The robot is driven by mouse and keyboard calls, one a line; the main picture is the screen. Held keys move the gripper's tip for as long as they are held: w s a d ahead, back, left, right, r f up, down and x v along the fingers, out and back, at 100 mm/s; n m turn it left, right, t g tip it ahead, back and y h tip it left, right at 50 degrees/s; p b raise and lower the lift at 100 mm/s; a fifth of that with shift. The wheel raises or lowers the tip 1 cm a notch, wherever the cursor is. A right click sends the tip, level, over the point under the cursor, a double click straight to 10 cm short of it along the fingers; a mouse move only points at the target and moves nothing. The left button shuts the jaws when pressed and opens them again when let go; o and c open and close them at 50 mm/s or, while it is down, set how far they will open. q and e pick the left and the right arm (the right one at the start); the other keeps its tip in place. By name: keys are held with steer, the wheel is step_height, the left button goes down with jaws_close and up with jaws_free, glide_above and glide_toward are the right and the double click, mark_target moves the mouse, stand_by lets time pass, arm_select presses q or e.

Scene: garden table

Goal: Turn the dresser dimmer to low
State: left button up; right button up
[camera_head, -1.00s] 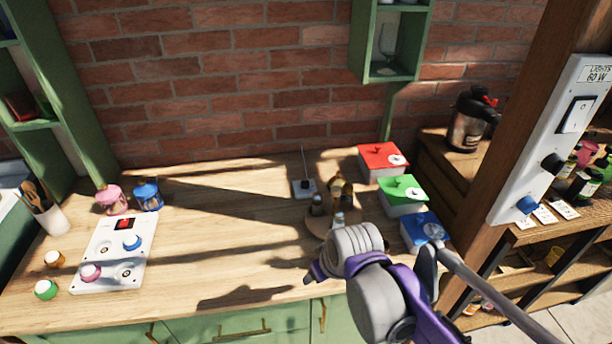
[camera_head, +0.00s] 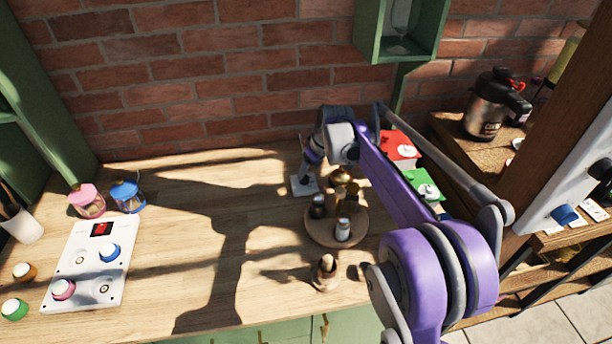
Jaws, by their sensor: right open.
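A small white plate (camera_head: 303,189) lies on the wooden counter near the brick wall; it carried a dark knob a moment ago and looks like a dimmer. My right gripper (camera_head: 304,168) is open and points down just above it. The gripper covers the knob, so its setting and any contact are hidden. A white wall panel (camera_head: 570,185) on the wooden post at right also has a dark knob (camera_head: 603,170), partly cut off by the frame edge. My left gripper is out of view.
A round wooden tray (camera_head: 322,234) with several bottles stands close in front of the plate. Red (camera_head: 398,150) and green (camera_head: 424,184) boxes stand to the right, partly behind my arm. A white knob board (camera_head: 84,278) lies at left. The counter between is mostly clear.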

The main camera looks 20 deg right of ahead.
mark_target(305, 178)
steer(key=shift+x, duration=2.75)
jaws_close()
